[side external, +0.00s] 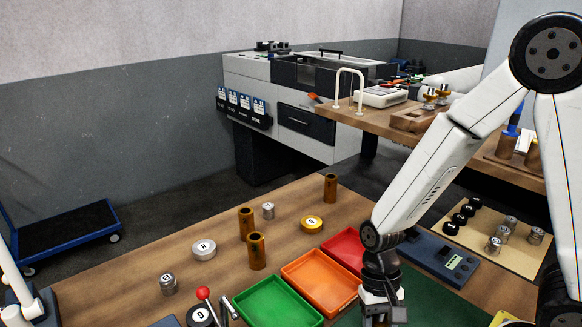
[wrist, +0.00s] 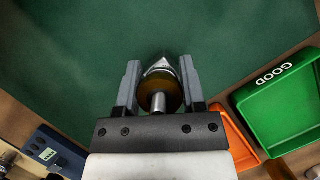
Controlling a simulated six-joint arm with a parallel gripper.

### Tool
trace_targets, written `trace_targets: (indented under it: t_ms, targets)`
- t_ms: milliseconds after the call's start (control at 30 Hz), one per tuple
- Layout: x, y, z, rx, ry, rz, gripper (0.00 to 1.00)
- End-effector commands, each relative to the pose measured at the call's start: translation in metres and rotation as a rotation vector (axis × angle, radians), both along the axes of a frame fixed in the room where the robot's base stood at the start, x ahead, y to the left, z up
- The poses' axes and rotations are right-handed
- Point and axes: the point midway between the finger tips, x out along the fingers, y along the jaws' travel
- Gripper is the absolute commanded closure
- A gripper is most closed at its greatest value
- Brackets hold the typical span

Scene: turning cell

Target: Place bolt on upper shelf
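A metal piece (wrist: 160,88) shows between the fingers of my gripper (wrist: 160,78) in the wrist view. It has a pointed silver end, a brass-coloured round body and a silver shank; I cannot tell if it is the bolt. The fingers stand close on both sides of it, and I cannot tell whether they grip it. A green mat (wrist: 70,55) is beneath. In the side view my gripper (side external: 383,318) is low at the bottom edge, its fingertips cut off. A raised wooden shelf (side external: 372,122) at the back right may be the upper shelf.
Green (side external: 278,301), orange (side external: 322,284) and red (side external: 347,248) trays lie left of my gripper. Brown cylinders (side external: 256,252) and metal weights (side external: 204,250) stand on the bench. A dark blue device (side external: 440,262) and a board with knobs (side external: 482,228) lie to the right.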

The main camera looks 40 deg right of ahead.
Motion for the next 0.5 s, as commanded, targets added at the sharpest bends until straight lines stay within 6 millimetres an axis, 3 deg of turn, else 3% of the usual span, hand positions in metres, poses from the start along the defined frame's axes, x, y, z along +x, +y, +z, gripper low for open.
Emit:
trace_targets:
  t_ms: [500]
  targets:
    - [0.0005,0.0001,0.0019,0.001,-0.002,0.001,1.00]
